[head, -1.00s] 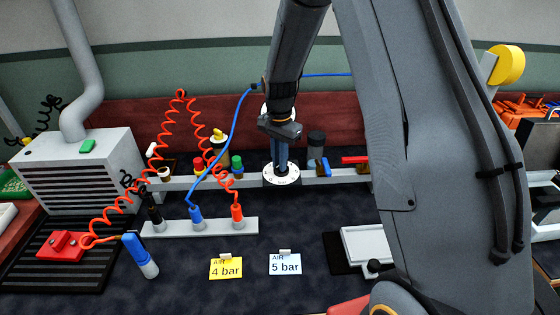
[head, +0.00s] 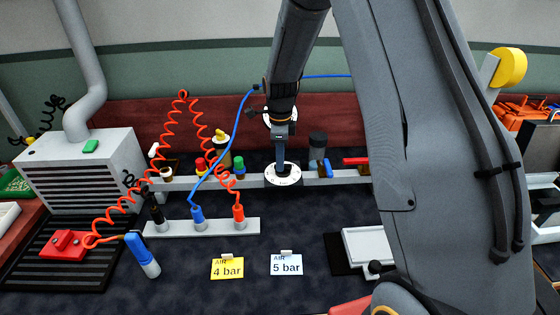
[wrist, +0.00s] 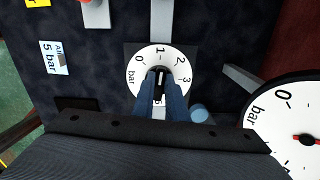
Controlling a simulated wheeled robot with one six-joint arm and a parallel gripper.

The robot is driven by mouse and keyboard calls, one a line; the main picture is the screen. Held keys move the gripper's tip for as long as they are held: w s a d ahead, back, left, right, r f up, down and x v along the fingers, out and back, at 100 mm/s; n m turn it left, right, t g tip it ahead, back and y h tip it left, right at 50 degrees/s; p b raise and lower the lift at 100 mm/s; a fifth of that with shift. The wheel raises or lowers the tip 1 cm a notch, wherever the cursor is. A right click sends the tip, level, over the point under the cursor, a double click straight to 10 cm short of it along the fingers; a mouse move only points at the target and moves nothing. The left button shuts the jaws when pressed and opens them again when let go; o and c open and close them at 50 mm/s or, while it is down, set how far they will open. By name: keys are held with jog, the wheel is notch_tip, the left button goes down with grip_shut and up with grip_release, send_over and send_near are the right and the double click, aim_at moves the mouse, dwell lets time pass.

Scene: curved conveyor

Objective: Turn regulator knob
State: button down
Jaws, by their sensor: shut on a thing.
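The regulator knob's round white dial (head: 283,181) sits on the grey rail in the middle of the bench. In the wrist view the dial (wrist: 140,83) shows 0, 1, 2, 3 and "bar"; its lower part is partly hidden by my fingers. My gripper (head: 281,163) points straight down over the dial. In the wrist view my gripper (wrist: 160,78) is shut on the small dark knob (wrist: 160,71) at the dial's centre, with a blue finger on each side. The white pointer mark on the knob lies roughly toward the 1.
A yellow "4 bar" card (head: 227,268) and a white "5 bar" card (head: 287,265) lie in front. Blue and red hoses (head: 184,95) run at the left. A blue-handled valve (head: 327,168) is close right.

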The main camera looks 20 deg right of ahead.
jog(key=m, duration=0.3)
jog(key=shift+w+d+m, duration=0.1)
jog(key=shift+w+m, duration=0.05)
jog(key=shift+m, duration=0.25)
jog(key=shift+w+d+m, duration=0.1)
jog(key=shift+m, duration=1.8)
jog(key=c, duration=1.8)
grip_release()
jog(key=shift+o, duration=0.2)
jog(key=shift+r, duration=0.1)
jog(key=shift+r+b, duration=0.95)
jog(key=shift+r, duration=2.9)
